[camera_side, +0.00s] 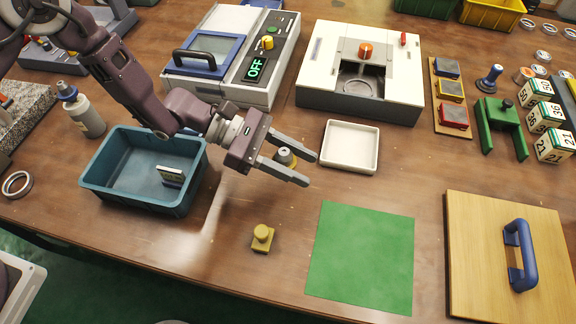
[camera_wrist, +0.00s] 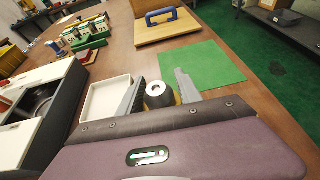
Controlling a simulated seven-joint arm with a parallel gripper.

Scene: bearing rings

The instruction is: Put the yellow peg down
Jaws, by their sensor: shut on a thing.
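My gripper (camera_side: 299,169) is shut on a small round grey piece (camera_side: 287,156), held between its two spread fingers above the table. In the wrist view this grey piece (camera_wrist: 157,90) shows a pale rim and a dark centre, with a yellowish part at its lower edge. I cannot tell what that part is, and the fingers hide some of the piece. A yellow peg (camera_side: 262,236) with a round head on a squarish base stands upright on the table, below and apart from my gripper. I cannot make it out in the wrist view.
A green mat (camera_side: 360,258) lies bare at the front. A white tray (camera_side: 350,147) stands just beyond my fingers, empty. A blue bin (camera_side: 100,180) with a small item inside is at left. A wooden board (camera_side: 480,250) with a blue handle is at right. Machines stand behind.

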